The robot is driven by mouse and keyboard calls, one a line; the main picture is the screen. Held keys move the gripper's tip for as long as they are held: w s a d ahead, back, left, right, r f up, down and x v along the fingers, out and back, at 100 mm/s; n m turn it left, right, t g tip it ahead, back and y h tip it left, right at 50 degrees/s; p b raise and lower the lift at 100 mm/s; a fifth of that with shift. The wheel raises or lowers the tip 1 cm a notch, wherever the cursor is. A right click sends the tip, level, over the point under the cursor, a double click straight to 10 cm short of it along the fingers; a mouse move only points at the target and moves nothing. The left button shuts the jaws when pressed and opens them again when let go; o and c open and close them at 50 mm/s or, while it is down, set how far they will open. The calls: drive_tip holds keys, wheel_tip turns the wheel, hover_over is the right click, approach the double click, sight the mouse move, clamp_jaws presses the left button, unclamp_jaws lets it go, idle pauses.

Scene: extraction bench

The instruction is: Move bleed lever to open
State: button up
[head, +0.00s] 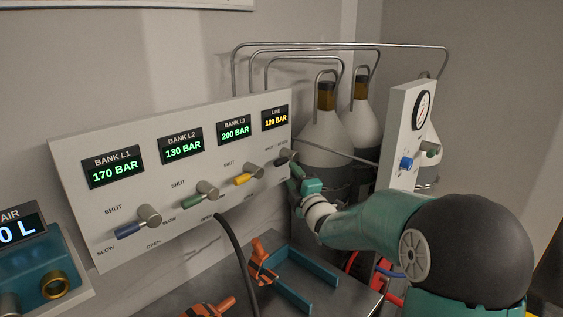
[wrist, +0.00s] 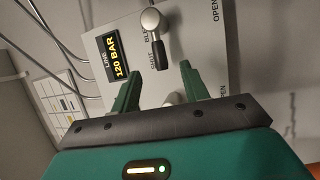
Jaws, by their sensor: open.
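The bleed lever (wrist: 158,52) has a black handle on a round metal hub, beside the LINE display reading 120 BAR. In the wrist view its handle points toward my gripper, with the word SHUT next to it and OPEN farther right. In the head view the lever (head: 283,155) is small at the panel's right end, partly crowded by my gripper (head: 296,172). My gripper (wrist: 159,70) is open, and its two green fingers appear on either side of the handle's end in the wrist picture.
The white panel (head: 75,165) also carries a blue lever (head: 131,229), a green lever (head: 206,199) and a yellow lever (head: 244,179). Gas bottles (head: 322,130) with metal pipes stand behind. A gauge panel (head: 399,120) rises to the right. Orange-handled parts and a black hose lie below.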

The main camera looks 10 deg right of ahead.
sight(283, 164)
drive_tip(key=x, duration=0.8)
drive_tip(key=shift+w+a+r, duration=0.15)
drive_tip(key=shift+a, duration=0.05)
drive_tip(key=shift+c, duration=0.5)
clamp_jaws()
